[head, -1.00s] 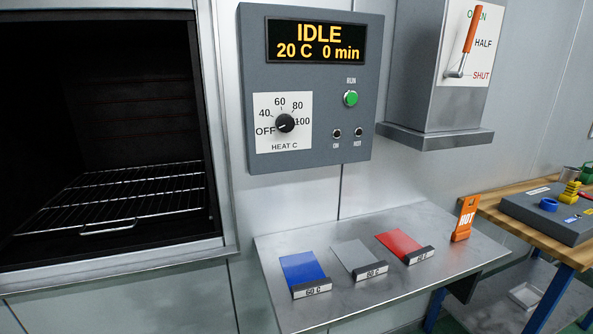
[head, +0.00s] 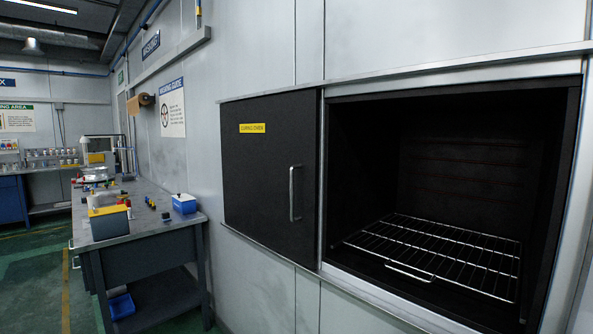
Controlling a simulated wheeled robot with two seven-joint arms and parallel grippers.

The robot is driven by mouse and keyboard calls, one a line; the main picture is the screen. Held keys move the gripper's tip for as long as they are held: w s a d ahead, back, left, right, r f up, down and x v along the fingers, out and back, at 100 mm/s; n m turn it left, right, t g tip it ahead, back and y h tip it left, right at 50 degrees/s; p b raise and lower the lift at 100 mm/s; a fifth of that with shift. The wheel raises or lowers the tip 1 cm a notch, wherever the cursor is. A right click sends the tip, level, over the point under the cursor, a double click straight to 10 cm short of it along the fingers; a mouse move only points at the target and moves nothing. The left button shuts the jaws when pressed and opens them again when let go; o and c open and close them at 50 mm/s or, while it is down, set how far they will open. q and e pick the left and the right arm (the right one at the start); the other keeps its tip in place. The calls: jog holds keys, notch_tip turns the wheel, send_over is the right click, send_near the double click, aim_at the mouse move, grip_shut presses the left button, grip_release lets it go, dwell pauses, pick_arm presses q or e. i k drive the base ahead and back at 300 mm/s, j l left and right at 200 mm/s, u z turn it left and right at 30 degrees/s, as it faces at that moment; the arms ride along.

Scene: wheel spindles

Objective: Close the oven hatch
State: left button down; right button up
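The oven hatch (head: 262,190) is a dark sliding panel with a yellow label and a vertical metal handle (head: 293,192) near its right edge. It stands to the left of the oven opening (head: 455,150), which is uncovered. Inside the oven a wire rack (head: 440,250) lies empty near the bottom. A rail (head: 400,73) runs above the hatch and the opening, and a lower rail runs below. Neither of my grippers shows in the head view.
A grey workbench (head: 145,203) stands to the left along the wall, with a blue box (head: 184,203), a yellow-topped block (head: 108,222) and small parts on it. A blue bin (head: 120,306) sits below. Green floor (head: 35,270) is clear at far left.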

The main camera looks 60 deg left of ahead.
aim_at(269, 145)
jog(key=u, duration=2.35)
